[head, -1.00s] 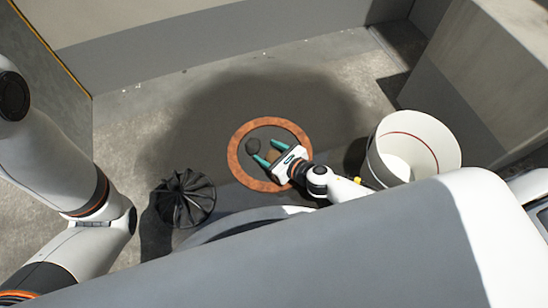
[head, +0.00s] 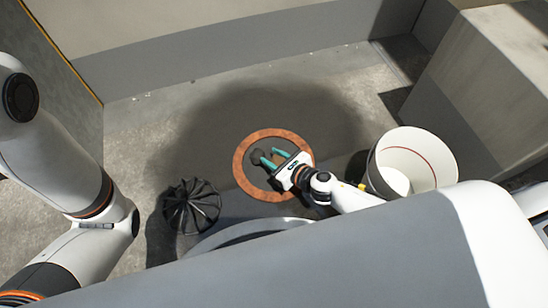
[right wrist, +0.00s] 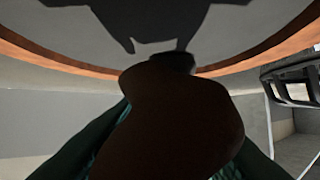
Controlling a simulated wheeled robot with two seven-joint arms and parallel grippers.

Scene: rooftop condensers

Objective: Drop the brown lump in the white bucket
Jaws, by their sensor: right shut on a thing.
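The brown lump (right wrist: 165,120) fills the middle of the right wrist view, between the teal fingers. My right gripper (head: 273,158) is shut on it, low over the grey area inside a copper-coloured ring; only a little of the lump shows in the head view. The white bucket (head: 427,151) stands upright to the right of the ring, beside my right forearm, with a red line around its inside. My left arm shows at the left of the head view, but its gripper is out of view.
A black finned object (head: 191,206) lies to the left. A large pale block (head: 480,85) stands behind the bucket. Floor beyond the ring is clear.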

